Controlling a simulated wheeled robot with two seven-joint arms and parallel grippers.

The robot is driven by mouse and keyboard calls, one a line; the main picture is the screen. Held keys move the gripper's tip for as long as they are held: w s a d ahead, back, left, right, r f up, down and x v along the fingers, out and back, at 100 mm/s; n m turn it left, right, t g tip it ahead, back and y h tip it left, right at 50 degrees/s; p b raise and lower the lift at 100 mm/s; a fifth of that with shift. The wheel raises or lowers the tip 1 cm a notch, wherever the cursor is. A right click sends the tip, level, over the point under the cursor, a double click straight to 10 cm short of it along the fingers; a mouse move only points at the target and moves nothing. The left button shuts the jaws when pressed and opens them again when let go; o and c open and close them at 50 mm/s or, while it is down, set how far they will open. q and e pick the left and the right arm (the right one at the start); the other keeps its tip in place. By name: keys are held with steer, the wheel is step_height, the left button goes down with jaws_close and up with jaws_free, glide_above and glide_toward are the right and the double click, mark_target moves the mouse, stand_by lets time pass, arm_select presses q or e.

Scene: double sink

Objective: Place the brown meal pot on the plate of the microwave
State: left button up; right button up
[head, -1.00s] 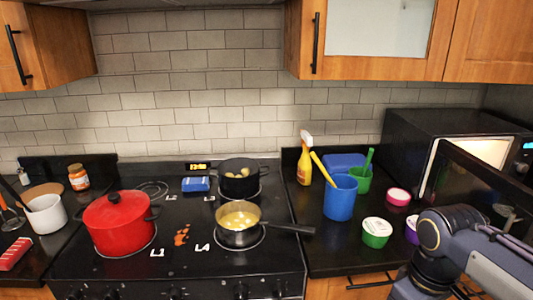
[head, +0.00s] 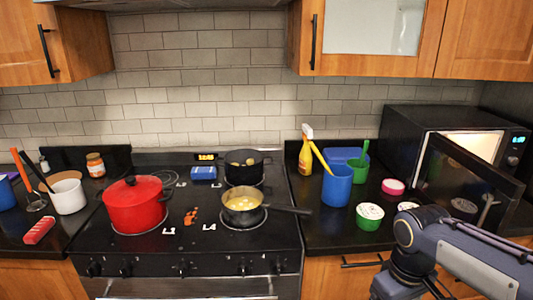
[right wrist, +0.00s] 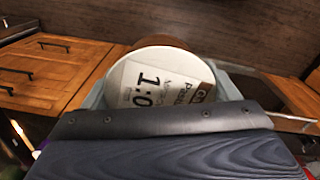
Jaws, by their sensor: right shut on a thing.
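My right gripper (right wrist: 165,92) is shut on the brown meal pot (right wrist: 168,41), shown in the right wrist view. The pot has a white lid with printed text and a brown side. In the head view my right arm is at the lower right; its gripper and the pot are not visible there. The microwave (head: 415,125) stands at the right end of the counter. Its dark door (head: 463,172) is open toward the front and its lit inside partly shows. The plate inside cannot be made out. My left gripper is not in view.
A green tub (head: 369,216), a pink tub (head: 392,187), a blue cup (head: 337,186) and a yellow spray bottle (head: 305,155) stand left of the microwave. A red pot (head: 136,205) and a pan (head: 242,209) are on the stove. The open door juts over the counter.

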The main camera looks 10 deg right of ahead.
steer(key=w+a+f+m, duration=0.1)
steer(key=w+a+f, duration=0.4)
steer(key=f, duration=0.4)
steer(key=w+a+f, duration=0.5)
steer(key=w+f, duration=0.3)
steer(key=f, duration=0.2)
steer(key=shift+w+a+f+m, duration=0.15)
steer(key=shift+a+f+m, duration=0.05)
steer(key=shift+a+m, duration=0.2)
